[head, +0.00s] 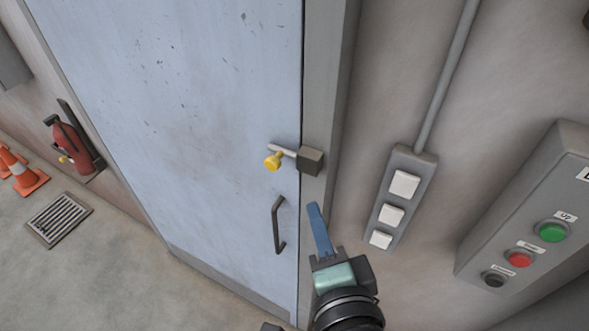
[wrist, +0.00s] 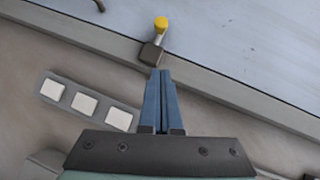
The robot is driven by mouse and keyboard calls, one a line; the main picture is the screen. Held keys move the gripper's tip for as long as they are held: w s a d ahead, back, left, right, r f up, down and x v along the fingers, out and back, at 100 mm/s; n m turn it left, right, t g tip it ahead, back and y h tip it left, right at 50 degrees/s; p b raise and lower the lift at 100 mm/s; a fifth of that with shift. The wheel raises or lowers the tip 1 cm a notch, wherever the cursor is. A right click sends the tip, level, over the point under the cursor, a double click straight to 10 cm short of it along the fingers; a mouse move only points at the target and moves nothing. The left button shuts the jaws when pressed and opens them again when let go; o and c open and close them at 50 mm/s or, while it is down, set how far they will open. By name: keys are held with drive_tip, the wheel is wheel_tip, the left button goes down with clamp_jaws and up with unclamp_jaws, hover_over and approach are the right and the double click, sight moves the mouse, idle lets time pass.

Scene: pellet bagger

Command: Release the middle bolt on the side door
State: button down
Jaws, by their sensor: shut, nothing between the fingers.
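The side door (head: 215,110) is a scuffed pale blue panel that looks closed in its grey frame. One bolt (head: 283,150) shows on its right edge: a grey rod with a yellow knob (head: 273,162) and a dark block (head: 311,161) on the frame. In the wrist view the yellow knob (wrist: 161,23) and dark block (wrist: 152,54) lie just beyond my fingertips. My gripper (head: 314,207) has blue fingers, shut and empty, below the block in the head view. In the wrist view the fingers (wrist: 160,73) point at the block; contact cannot be told.
A dark door handle (head: 278,225) sits below the bolt. Right of the frame are a white-switch panel (head: 400,197) with a conduit (head: 447,75) and a button box (head: 528,215). A fire extinguisher (head: 68,145), cones (head: 27,180) and a floor grate (head: 59,219) are at left.

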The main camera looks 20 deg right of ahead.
drive_tip(key=shift+w+f, duration=0.1)
drive_tip(key=shift+f, duration=0.05)
drive_tip(key=b, duration=0.6)
approach(281, 161)
drive_tip(key=w+d, duration=0.2)
drive_tip(key=w, duration=0.2)
drive_tip(key=shift+w+a+f+p, duration=0.3)
drive_tip(key=shift+w+f, duration=0.3)
drive_tip(key=shift+f, duration=0.05)
